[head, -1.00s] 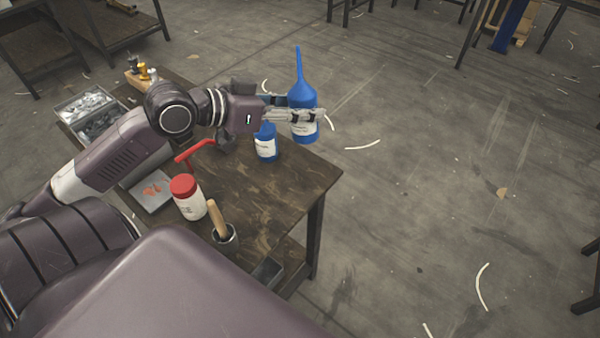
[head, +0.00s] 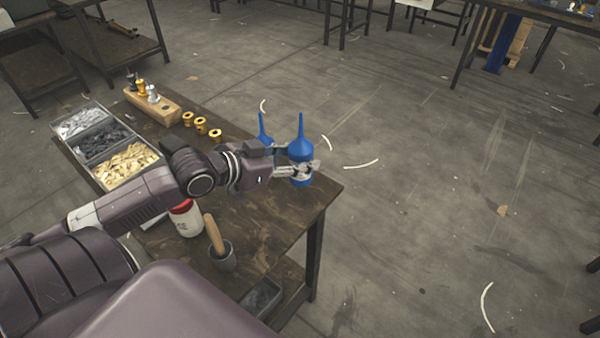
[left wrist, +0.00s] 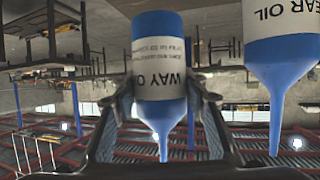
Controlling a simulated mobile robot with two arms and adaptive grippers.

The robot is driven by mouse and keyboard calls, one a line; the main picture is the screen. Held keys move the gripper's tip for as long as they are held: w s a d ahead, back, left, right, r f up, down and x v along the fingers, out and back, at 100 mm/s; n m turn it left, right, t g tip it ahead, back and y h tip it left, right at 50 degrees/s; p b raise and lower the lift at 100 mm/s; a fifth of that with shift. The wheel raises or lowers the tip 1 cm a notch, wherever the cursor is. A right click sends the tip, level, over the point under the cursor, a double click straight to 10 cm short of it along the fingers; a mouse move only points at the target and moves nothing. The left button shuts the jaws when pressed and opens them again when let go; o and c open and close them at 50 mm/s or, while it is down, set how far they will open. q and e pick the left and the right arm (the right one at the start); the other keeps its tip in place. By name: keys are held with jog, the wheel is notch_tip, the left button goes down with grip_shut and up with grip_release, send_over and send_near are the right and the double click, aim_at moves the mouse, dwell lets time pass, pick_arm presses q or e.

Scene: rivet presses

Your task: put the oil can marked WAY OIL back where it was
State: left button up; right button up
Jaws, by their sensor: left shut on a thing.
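The WAY OIL can is a blue bottle with a long spout and a white label. It shows in the left wrist view (left wrist: 160,75), where its label reads WAY OIL upside down, and in the head view (head: 301,150). My left gripper (head: 302,170) is shut on it at the table's far right edge; its two fingers (left wrist: 163,108) lie either side of the can. The can is upright in the head view; whether its base touches the table I cannot tell. A second blue can (head: 264,135), partly hidden by my gripper, stands beside it; its label ends in EAR OIL (left wrist: 282,30).
On the wooden table (head: 285,225) stand a red-lidded white jar (head: 187,222), a pot with a wooden handle (head: 222,257), a parts tray (head: 107,148), a wooden block with fittings (head: 160,108) and several yellow bushings (head: 200,126). Bare floor lies right of the table.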

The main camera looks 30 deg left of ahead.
pick_arm(q)
jog(key=shift+f, duration=0.55)
notch_tip(320, 180, down, 4)
jog(key=shift+r, duration=0.25)
pick_arm(e)
jog(key=shift+s+d+f, duration=0.2)
jog(key=shift+s+f, duration=0.1)
jog(key=shift+s, duration=0.2)
pick_arm(q)
jog(key=shift+f, duration=0.15)
jog(key=shift+f+b, duration=0.1)
jog(key=shift+b, duration=0.2)
jog(key=o, duration=1.4)
jog(key=shift+c, duration=0.2)
pick_arm(e)
jog(key=shift+w, duration=0.15)
jog(key=shift+a, duration=0.1)
